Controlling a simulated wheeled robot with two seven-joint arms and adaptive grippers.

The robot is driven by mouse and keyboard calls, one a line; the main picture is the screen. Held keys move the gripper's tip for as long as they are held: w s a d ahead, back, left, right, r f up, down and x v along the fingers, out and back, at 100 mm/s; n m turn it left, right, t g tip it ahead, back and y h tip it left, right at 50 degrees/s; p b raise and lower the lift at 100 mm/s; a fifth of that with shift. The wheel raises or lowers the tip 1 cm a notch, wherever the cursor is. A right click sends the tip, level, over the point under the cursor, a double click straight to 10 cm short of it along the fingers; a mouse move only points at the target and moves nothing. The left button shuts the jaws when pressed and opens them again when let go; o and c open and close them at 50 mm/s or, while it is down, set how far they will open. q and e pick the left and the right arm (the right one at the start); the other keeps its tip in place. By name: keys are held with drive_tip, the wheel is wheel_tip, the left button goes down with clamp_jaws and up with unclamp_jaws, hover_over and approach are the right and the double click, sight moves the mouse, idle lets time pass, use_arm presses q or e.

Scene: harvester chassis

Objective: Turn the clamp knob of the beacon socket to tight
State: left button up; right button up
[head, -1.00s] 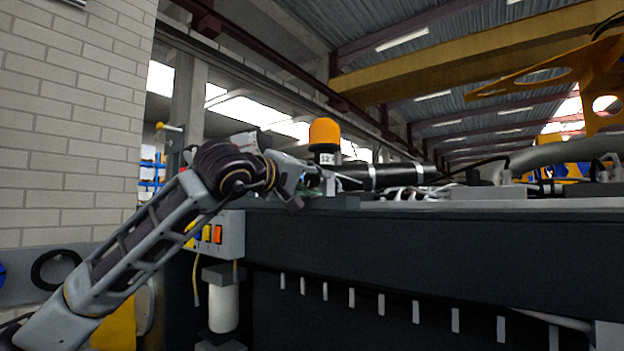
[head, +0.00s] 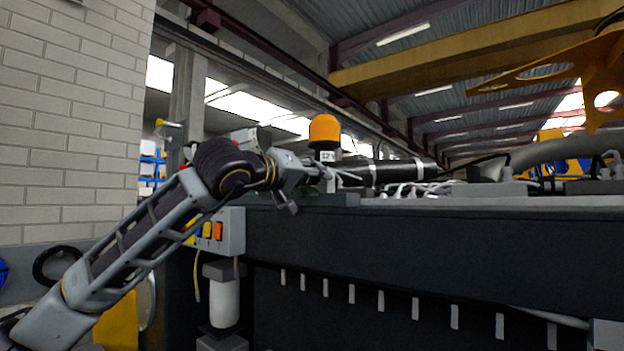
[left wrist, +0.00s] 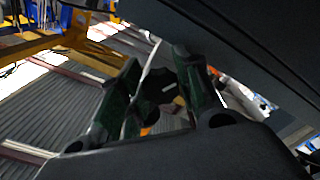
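The beacon (head: 324,132) has an orange dome on a pale labelled base and stands upright at the chassis's left end. My left gripper (head: 318,174) is at its base in the head view. In the left wrist view, a dark clamp knob (left wrist: 158,86) with a short white mark lies between the two green-padded fingers of my left gripper (left wrist: 158,78). The fingers stand apart on either side of it. I cannot tell whether they touch it. The socket is mostly hidden behind the gripper in the head view. My right gripper is not in view.
The dark chassis (head: 430,245) fills the right, with a black cylinder (head: 385,172) and pale cables (head: 425,188) on top beside the beacon. A brick wall (head: 70,130) stands at the left.

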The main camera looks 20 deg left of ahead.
use_arm(q)
drive_tip(key=o, duration=0.4)
drive_tip(key=shift+s, duration=0.1)
drive_tip(key=shift+v, duration=5.9)
